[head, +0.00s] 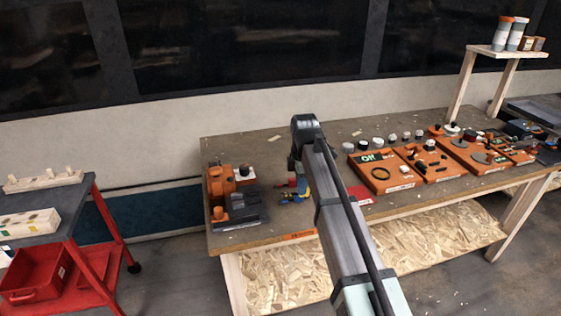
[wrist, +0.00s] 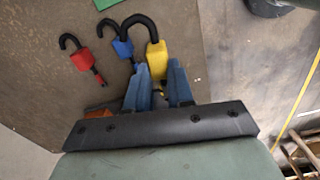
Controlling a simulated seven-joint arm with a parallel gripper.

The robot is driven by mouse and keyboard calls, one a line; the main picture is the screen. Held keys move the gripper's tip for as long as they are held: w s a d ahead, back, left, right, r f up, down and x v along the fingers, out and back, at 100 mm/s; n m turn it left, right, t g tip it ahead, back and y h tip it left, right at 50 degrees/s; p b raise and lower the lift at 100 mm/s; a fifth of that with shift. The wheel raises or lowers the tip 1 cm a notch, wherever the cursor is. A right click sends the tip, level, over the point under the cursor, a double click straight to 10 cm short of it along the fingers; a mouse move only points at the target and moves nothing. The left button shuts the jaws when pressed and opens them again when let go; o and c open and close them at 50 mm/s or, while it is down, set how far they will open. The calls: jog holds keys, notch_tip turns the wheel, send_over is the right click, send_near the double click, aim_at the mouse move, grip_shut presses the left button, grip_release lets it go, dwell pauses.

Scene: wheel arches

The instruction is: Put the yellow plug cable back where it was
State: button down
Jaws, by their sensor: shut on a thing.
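The yellow plug cable (wrist: 156,60), a yellow block with a curved black cable on top, is between the blue fingertips of my gripper (wrist: 158,68) in the wrist view. My gripper is shut on it, near the edge of the brown table. The blue plug cable (wrist: 122,48) is just left of it, and the red plug cable (wrist: 81,61) lies further left. In the head view my arm hides part of this spot; small blue, yellow and red parts show beside it, too small to tell apart surely.
An orange and grey set of parts (head: 233,196) stands at the table's left end. Orange boards (head: 384,172) and several small knobs fill the right side. A red trolley (head: 98,262) stands at the left. The bare table (head: 245,148) is clear at the back left.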

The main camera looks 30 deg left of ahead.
jog(key=shift+s+d+f+n, duration=0.5)
jog(key=shift+s+f+n, duration=0.15)
jog(key=shift+n, duration=0.25)
jog(key=shift+f, duration=3.15)
jog(key=shift+f, duration=0.15)
jog(key=c, duration=0.9)
grip_release()
